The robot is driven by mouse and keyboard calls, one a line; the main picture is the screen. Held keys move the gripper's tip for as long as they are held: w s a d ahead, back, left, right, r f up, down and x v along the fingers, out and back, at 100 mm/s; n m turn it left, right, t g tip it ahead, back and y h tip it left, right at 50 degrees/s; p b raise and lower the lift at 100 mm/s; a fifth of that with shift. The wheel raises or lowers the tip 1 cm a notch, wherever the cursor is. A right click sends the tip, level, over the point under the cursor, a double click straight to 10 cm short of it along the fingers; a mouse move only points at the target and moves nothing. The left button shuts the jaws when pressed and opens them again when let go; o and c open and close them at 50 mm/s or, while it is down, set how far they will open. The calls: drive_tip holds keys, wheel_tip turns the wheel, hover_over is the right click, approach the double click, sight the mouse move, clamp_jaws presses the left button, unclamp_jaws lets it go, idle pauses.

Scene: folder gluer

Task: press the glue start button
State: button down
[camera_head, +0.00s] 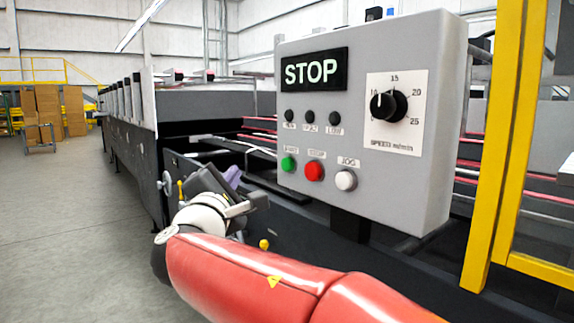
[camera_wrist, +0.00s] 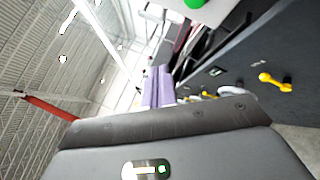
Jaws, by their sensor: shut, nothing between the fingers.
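A grey control box (camera_head: 360,110) faces me in the head view. On its lower row are a green button (camera_head: 289,164), a red button (camera_head: 314,171) and a white button (camera_head: 346,180). The label over the green one is too blurred to read surely; the white one's reads JOG. My gripper (camera_head: 234,176) is left of and slightly below the green button in this view, apart from it. Its purple fingers (camera_wrist: 157,88) are together and empty in the wrist view, where part of a green button (camera_wrist: 194,3) shows at the top edge.
The box also has a lit STOP display (camera_head: 314,69), several small dark round fittings and a black speed dial (camera_head: 389,105). A yellow guard post (camera_head: 505,140) stands to its right. The long dark machine (camera_head: 125,130) runs back on the left, beside open floor (camera_head: 75,215).

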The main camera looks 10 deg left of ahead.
sight(282, 162)
drive_tip(key=w+d, duration=0.5)
drive_tip(key=w, duration=0.1)
drive_tip(key=shift+w+d+b, duration=0.4)
drive_tip(key=shift+w+d, duration=0.1)
idle(2.1)
drive_tip(key=shift+w+d+b, duration=0.15)
drive_tip(key=shift+w+b, duration=0.05)
drive_tip(key=shift+b, duration=0.2)
drive_tip(key=shift+w+d, duration=0.4)
idle(0.8)
drive_tip(key=shift+s+a+b, duration=0.1)
drive_tip(key=shift+b, duration=0.2)
drive_tip(key=shift+s+a, duration=0.5)
drive_tip(key=shift+s, duration=0.1)
